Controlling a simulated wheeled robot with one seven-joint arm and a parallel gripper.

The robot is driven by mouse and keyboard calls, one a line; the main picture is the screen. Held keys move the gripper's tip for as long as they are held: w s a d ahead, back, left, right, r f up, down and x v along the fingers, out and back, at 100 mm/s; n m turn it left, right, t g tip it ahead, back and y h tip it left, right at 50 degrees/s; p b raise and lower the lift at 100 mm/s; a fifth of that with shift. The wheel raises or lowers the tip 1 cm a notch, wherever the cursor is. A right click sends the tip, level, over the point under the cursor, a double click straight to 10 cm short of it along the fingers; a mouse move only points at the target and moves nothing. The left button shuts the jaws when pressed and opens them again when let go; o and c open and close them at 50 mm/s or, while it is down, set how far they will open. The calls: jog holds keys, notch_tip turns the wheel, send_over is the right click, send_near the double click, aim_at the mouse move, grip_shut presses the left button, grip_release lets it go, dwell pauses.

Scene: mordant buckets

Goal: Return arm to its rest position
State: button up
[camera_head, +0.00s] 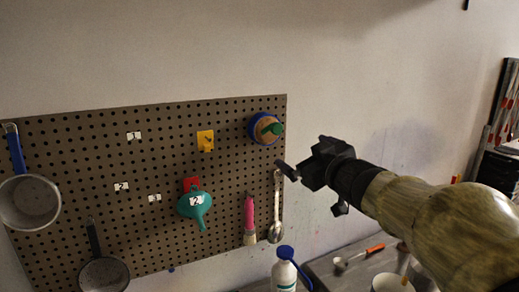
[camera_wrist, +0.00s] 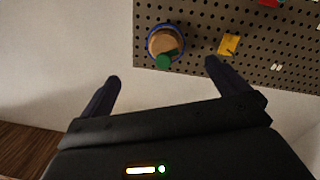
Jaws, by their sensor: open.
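My gripper (camera_head: 287,176) is black and sits at the end of my arm, in front of the wall at the right edge of the pegboard. In the wrist view its two fingers (camera_wrist: 162,80) are spread apart with nothing between them. Beyond the fingers is a round tan item with a blue rim and a green knob (camera_wrist: 164,42). In the head view this round item (camera_head: 265,128) hangs at the pegboard's upper right, above and left of my gripper and apart from it.
The brown pegboard (camera_head: 90,150) holds pans, a teal funnel (camera_head: 194,207), a pink-handled brush (camera_head: 249,220) and metal spoons (camera_head: 276,215). The upper wall is clear.

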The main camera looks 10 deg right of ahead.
jog(key=s+d+f+m+g+h, duration=0.1)
jog(key=s+f+m+g+h, duration=0.15)
jog(key=f, duration=0.85)
jog(key=s+f+m+g+h, duration=0.2)
jog(key=f+m+g+h, duration=0.15)
jog(key=f, duration=0.75)
jog(key=s+a+f+g+y, duration=0.1)
jog(key=s+a+f+g, duration=0.1)
jog(key=s+f+g, duration=0.2)
jog(key=s+a+f+m+g, duration=0.1)
jog(key=s+f+g, duration=0.3)
jog(key=s+f, duration=0.6)
jog(key=shift+s+a+y, duration=0.4)
jog(key=shift+s+a, duration=0.2)
jog(key=shift+a, duration=0.2)
jog(key=shift+c, duration=0.2)
